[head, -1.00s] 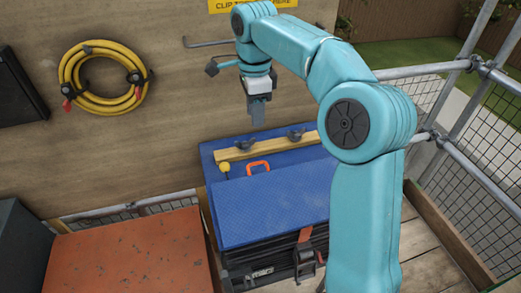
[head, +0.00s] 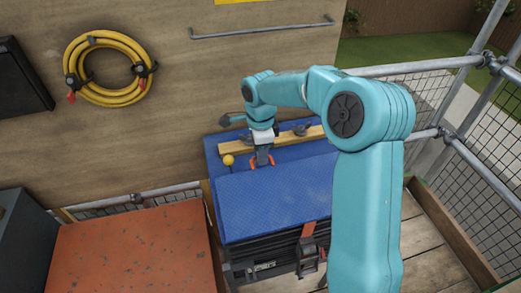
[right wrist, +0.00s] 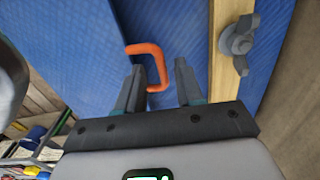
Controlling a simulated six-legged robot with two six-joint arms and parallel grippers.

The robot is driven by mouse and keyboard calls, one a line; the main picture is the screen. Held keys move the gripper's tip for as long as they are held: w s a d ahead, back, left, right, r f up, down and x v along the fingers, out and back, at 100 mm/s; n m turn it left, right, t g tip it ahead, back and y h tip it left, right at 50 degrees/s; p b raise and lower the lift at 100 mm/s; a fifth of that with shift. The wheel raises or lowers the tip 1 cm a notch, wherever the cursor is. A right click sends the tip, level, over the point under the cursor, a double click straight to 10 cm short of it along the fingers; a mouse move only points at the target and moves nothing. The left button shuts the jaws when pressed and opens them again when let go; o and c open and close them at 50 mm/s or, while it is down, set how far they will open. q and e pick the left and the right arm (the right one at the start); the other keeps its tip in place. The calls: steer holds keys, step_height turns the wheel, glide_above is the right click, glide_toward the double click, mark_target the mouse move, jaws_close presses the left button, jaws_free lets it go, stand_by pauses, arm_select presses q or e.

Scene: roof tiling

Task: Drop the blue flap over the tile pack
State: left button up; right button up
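The blue flap (head: 275,205) lies as a textured blue panel on top of the dark tile pack (head: 285,255), whose front side shows below it. An orange handle (head: 271,163) is at the panel's far edge, and it also shows in the right wrist view (right wrist: 148,48). My right gripper (head: 262,163) is down at the handle. In the right wrist view its two fingers (right wrist: 158,84) are apart, with part of the handle between them. Whether they touch it, I cannot tell. My left gripper is not in view.
A wooden batten (head: 232,147) with dark wing nuts (right wrist: 238,42) lies across the blue sheet just behind the handle. A yellow knob (head: 228,160) stands left of the gripper. An orange-topped box (head: 135,250) is at left. A grey rail (head: 270,29) crosses the wall.

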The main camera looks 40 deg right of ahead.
steer(key=shift+d+f, duration=0.15)
steer(key=shift+a, duration=0.2)
steer(key=c, duration=0.5)
jaws_close()
steer(key=shift+d, duration=0.1)
stand_by(0.6)
